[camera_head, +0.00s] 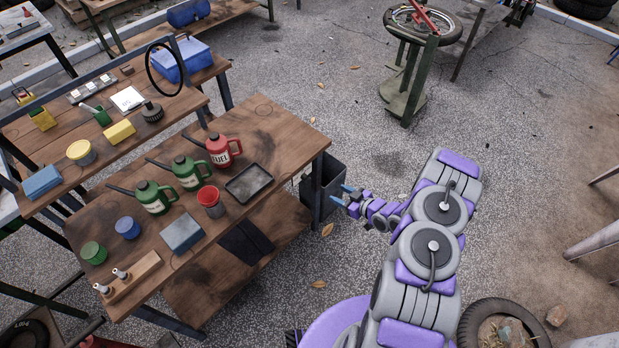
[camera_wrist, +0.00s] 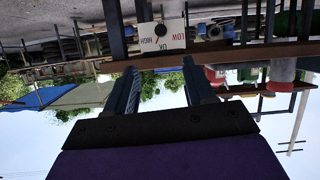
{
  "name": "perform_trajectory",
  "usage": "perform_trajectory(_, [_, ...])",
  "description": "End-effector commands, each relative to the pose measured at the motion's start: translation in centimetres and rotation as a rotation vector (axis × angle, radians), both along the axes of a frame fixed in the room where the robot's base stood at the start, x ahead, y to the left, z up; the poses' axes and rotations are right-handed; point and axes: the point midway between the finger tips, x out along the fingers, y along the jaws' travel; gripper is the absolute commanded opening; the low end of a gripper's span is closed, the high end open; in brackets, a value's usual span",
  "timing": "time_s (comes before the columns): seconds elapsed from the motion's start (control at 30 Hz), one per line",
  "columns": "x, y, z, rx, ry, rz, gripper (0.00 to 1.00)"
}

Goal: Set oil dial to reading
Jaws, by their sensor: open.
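The oil dial (camera_wrist: 160,31) shows in the wrist view as a small white plate with a dark round knob, at the top middle. Its words LOW, OK and HIGH appear upside down. The exact direction of its pointer is too small to tell. My gripper (camera_head: 341,194) is open and empty in the head view, beside the right end of the wooden workbench (camera_head: 294,148). Its two fingers (camera_wrist: 160,78) in the wrist view are spread, with the dial framed beyond and between them, not touching it. I cannot make out the dial in the head view.
The workbench holds red and green cans (camera_head: 188,172), a dark tray (camera_head: 249,182) and tins. A dark bin (camera_head: 325,185) stands at its right end, close to my gripper. A tyre (camera_head: 497,322) lies at lower right. Open ground lies behind my arm.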

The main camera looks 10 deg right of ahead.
Motion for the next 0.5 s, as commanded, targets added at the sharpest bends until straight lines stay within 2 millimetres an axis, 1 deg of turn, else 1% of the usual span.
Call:
perform_trajectory(0.17, [1.7, 1.5, -1.1, -0.001, 0.002, 0.005, 0.54])
perform_trajectory(0.5, [6.6, 4.9, -3.4, -0.002, 0.0, 0.005, 0.54])
